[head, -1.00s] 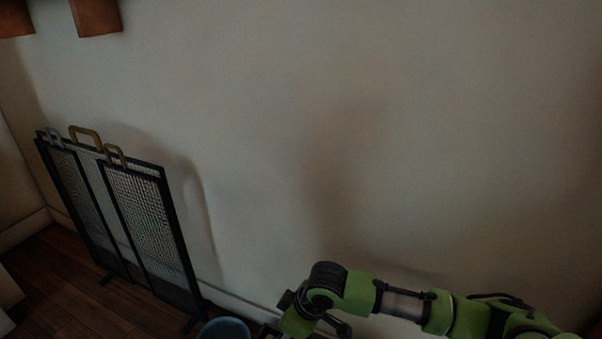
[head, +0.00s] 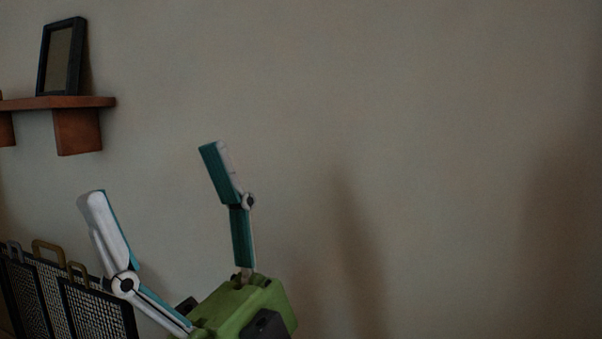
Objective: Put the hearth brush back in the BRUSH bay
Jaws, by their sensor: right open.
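My right gripper (head: 155,174) stands raised in the lower left of the head view, its two white and teal fingers spread wide apart and pointing up. Nothing is between the fingers. Its green body (head: 245,308) is at the bottom edge. The hearth brush and the BRUSH bay do not show in this view. My left gripper is not in view.
A black mesh fireplace screen (head: 98,309) with handles on top stands at the lower left, partly behind my right gripper. A wooden wall shelf (head: 78,123) at the upper left bears a dark picture frame (head: 62,56). The rest is bare wall.

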